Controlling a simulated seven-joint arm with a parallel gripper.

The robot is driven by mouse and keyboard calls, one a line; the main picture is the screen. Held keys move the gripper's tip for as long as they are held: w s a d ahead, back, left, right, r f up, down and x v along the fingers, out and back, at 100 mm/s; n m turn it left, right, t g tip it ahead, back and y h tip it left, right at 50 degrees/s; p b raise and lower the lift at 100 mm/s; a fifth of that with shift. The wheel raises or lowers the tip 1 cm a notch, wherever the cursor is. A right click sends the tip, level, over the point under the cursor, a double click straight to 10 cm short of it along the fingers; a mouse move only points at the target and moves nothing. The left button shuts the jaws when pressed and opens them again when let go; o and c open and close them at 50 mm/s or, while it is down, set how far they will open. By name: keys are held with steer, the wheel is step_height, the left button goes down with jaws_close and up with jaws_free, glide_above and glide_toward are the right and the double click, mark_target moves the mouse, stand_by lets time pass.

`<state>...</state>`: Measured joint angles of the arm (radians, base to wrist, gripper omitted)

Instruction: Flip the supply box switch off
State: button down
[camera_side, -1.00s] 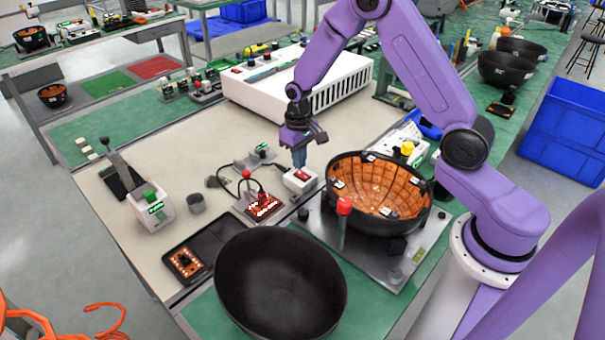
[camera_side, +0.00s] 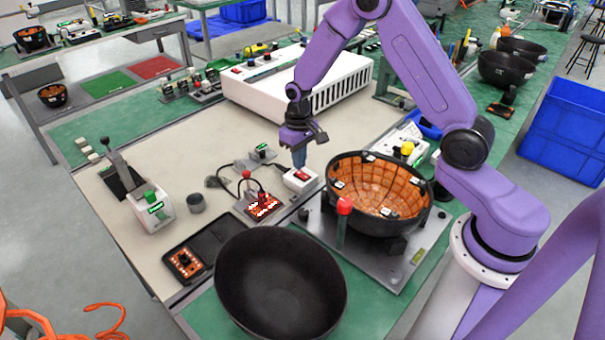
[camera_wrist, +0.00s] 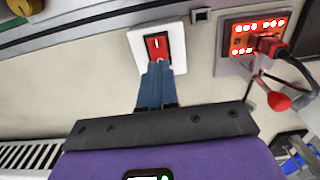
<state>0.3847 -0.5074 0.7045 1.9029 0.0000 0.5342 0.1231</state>
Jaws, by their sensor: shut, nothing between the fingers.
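The supply box is a small white box (camera_side: 300,181) on the beige table top, just left of the orange-lined black bowl. Its red rocker switch (camera_wrist: 157,46) shows in the wrist view, with a white mark on its upper part. My gripper (camera_side: 299,163) is shut and empty, pointing down at the box. In the wrist view the blue fingertips (camera_wrist: 158,68) are together at the lower end of the red switch and cover part of it. I cannot tell whether they touch it.
A lit red board (camera_side: 262,207) with a cable and a red-knobbed lever stands left of the box. The orange-lined bowl (camera_side: 380,195) is close on the right. An empty black bowl (camera_side: 280,285) is in front. A large white unit (camera_side: 300,80) stands behind.

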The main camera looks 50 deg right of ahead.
mark_target(299, 173)
steer(key=shift+f, duration=0.95)
stand_by(0.8)
steer(key=shift+r, duration=3.55)
steer(key=shift+s+a+r, duration=0.1)
steer(key=s+a+r+n, duration=0.3)
steer(key=s, duration=0.5)
steer(key=s+a+r+n, duration=0.3)
steer(key=s+r, duration=0.1)
steer(key=s, duration=0.3)
steer(key=s+a+r+n, duration=0.3)
steer(key=s, duration=0.5)
steer(key=s+d+n, duration=0.3)
steer(key=s, duration=0.6)
steer(key=shift+s+d+r+n, duration=0.2)
steer(key=shift+s+r+n, duration=0.1)
steer(key=shift+r, duration=0.15)
